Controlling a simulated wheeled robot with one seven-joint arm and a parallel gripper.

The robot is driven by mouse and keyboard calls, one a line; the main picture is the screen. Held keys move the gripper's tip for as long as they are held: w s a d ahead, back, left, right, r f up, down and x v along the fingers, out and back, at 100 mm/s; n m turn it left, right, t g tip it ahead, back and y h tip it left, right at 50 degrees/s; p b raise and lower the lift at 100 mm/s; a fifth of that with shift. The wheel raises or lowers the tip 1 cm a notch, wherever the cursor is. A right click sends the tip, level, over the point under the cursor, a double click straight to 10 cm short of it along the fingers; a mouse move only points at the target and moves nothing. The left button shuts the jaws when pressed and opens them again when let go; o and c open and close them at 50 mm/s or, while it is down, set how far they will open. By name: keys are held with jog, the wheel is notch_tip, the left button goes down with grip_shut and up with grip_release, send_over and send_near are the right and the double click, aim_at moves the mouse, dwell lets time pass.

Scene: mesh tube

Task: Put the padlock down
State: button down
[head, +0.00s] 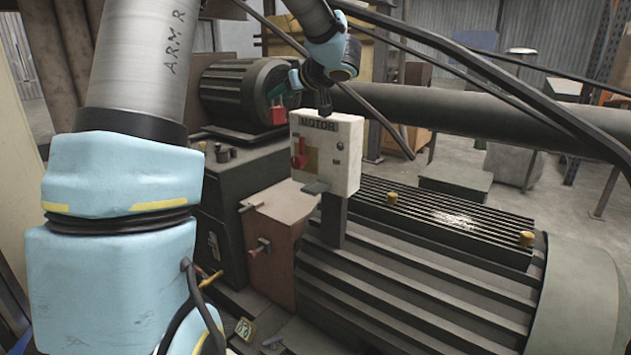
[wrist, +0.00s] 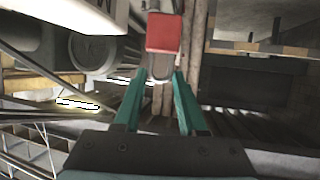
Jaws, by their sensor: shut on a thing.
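The padlock has a red body and shows in the wrist view (wrist: 163,32), with its grey shackle between my fingertips. In the head view the red padlock (head: 278,115) hangs at the end of my arm, in front of the dark ribbed motor and left of the MOTOR box. My gripper (wrist: 160,78) has teal fingers and is shut on the padlock's shackle. In the head view my gripper (head: 289,88) is small and partly hidden by my arm. The padlock appears held in the air, but its exact height cannot be told.
The white MOTOR box (head: 345,150) with a red switch stands on a post close to the padlock. A big finned motor (head: 400,275) fills the lower right. A brown box (head: 270,245) and a dark cabinet (head: 225,190) lie below. A thick pipe (head: 450,110) runs right.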

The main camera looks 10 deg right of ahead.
jog(key=s+d+r+m+h+b, duration=0.1)
jog(key=s+d+r+b, duration=0.4)
jog(key=r, duration=0.6)
jog(key=s+d+h, duration=0.1)
jog(key=s+d, duration=0.1)
jog(key=d, duration=0.1)
jog(key=shift+s+d+r+m+t+b, duration=0.2)
jog(key=shift+d+r+m+t+b, duration=0.1)
jog(key=shift+d+m+t, duration=0.1)
jog(key=shift+b, duration=0.45)
jog(key=b, duration=0.2)
send_near(321, 162)
jog(key=w+a, duration=0.1)
jog(key=a, duration=0.1)
jog(key=w+a+f, duration=0.1)
jog(key=w+a, duration=0.1)
jog(key=shift+a+f, duration=0.1)
jog(key=shift+a, duration=0.05)
jog(key=shift+f, duration=0.15)
jog(key=c, duration=0.8)
grip_release()
jog(key=shift+o, duration=0.2)
